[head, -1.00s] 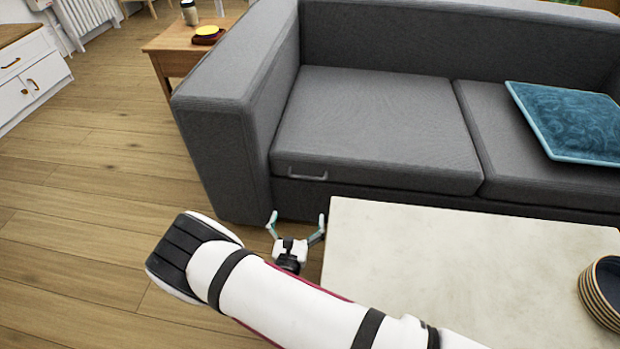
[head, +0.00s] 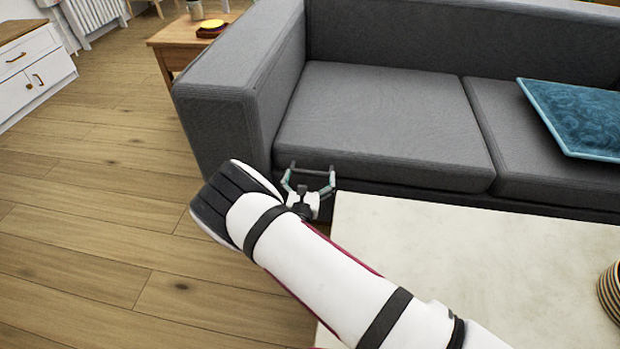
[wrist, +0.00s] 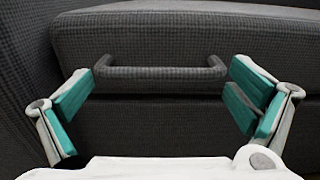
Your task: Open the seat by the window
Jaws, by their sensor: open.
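The grey sofa seat (head: 385,115) on the left side of the sofa is closed and lies flat. A thin grey bar handle (wrist: 160,75) is on its front face, near the left end; in the head view it is partly hidden behind my gripper (head: 308,183). My gripper is open, its fingers pointing at the seat front. In the wrist view the teal finger pads (wrist: 160,97) stand at the two ends of the handle, with the bar spanning the gap between them. I cannot tell whether the pads touch it.
A pale table (head: 450,260) stands close to the right of my gripper, with stacked bowls (head: 610,292) at its edge. A blue cushion (head: 578,118) lies on the right seat. A wooden side table (head: 175,42) stands behind the left armrest. The wooden floor at left is clear.

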